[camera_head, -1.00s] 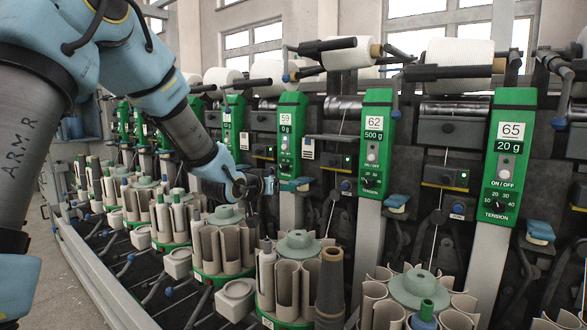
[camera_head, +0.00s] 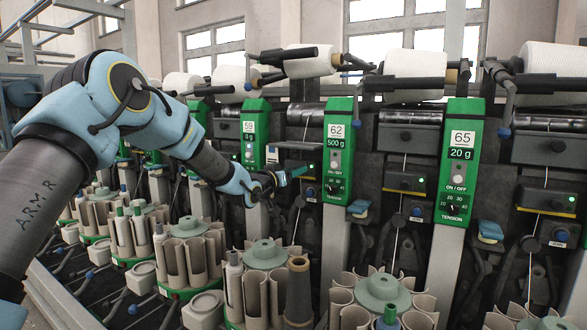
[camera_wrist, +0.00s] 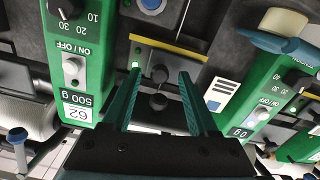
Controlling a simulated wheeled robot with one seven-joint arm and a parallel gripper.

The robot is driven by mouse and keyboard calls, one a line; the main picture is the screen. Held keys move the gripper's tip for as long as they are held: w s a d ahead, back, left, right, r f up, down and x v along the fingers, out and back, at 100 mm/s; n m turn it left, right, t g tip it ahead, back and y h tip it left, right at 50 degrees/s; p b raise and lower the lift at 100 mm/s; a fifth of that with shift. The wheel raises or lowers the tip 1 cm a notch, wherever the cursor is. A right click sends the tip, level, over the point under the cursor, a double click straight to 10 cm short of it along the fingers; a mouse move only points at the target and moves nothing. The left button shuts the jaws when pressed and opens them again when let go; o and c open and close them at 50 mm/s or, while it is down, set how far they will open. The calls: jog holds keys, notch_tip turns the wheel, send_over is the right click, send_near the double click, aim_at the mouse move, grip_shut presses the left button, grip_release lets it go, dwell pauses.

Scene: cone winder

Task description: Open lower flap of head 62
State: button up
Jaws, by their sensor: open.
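The green panel of head 62 (camera_head: 338,150) stands near the middle of the head view. It shows upside down on the left of the wrist view (camera_wrist: 80,70). My gripper (camera_head: 300,171) is just left of this panel in the head view. In the wrist view its two teal fingers (camera_wrist: 160,74) are apart, with nothing held between them. I cannot tell which part is the lower flap.
The panel of head 59 (camera_head: 255,133) stands to the left and that of head 65 (camera_head: 461,160) to the right. Below stand tube holders (camera_head: 265,255) with several tubes. White yarn packages (camera_head: 415,65) sit above.

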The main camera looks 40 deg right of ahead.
jog(key=shift+d, duration=0.3)
jog(key=shift+c, duration=0.3)
grip_shut()
jog(key=shift+w, duration=0.1)
dwell(0.9)
